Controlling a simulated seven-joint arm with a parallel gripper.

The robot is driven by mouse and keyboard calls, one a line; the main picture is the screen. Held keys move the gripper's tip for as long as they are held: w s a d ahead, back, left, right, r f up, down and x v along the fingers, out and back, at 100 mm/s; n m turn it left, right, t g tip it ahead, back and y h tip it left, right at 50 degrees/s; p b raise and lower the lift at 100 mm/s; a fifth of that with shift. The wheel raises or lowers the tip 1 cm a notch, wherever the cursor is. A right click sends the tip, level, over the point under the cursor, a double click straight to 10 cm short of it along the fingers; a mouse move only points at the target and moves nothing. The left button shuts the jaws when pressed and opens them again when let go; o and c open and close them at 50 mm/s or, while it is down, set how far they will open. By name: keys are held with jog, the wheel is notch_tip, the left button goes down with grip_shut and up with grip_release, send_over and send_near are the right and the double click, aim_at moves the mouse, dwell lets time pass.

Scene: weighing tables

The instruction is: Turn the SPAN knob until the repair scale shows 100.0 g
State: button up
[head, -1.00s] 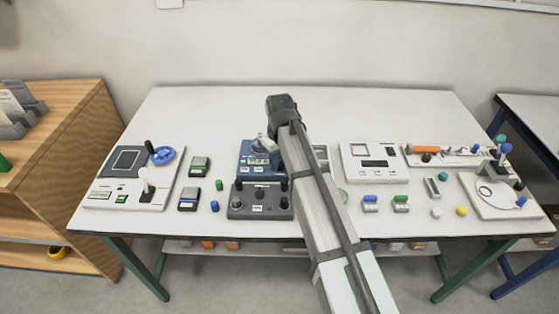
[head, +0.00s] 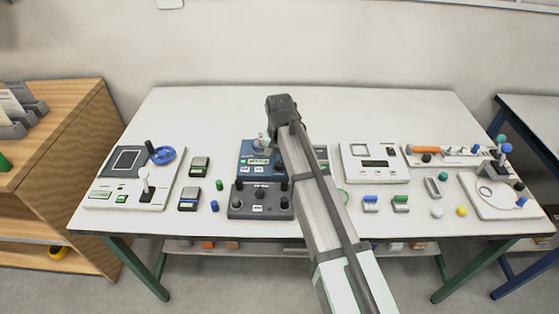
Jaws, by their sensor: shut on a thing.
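The repair scale appears to be the blue unit (head: 246,150) left of my arm at the middle of the table. Its small display (head: 258,161) is lit greenish, but the digits are too small to read. Dark knobs show near its right edge, partly behind my arm. My gripper (head: 264,143) is small in view, over the back part of the blue unit. It is shut on what seems to be the SPAN knob, which it hides. The knob's label and angle cannot be made out.
A dark grey box (head: 262,200) with several black knobs stands just in front of the blue unit. White scales stand at left (head: 100,170) and right (head: 355,175). Small weights lie around. The back of the table is clear.

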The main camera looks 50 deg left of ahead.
aim_at(280, 163)
jog(key=shift+m, duration=0.4)
jog(key=o, duration=1.1)
jog(key=shift+c, duration=0.2)
jog(key=shift+r, duration=0.15)
notch_tip(280, 163, up, 14)
jog(key=shift+f, duration=0.2)
jog(key=shift+w, duration=0.1)
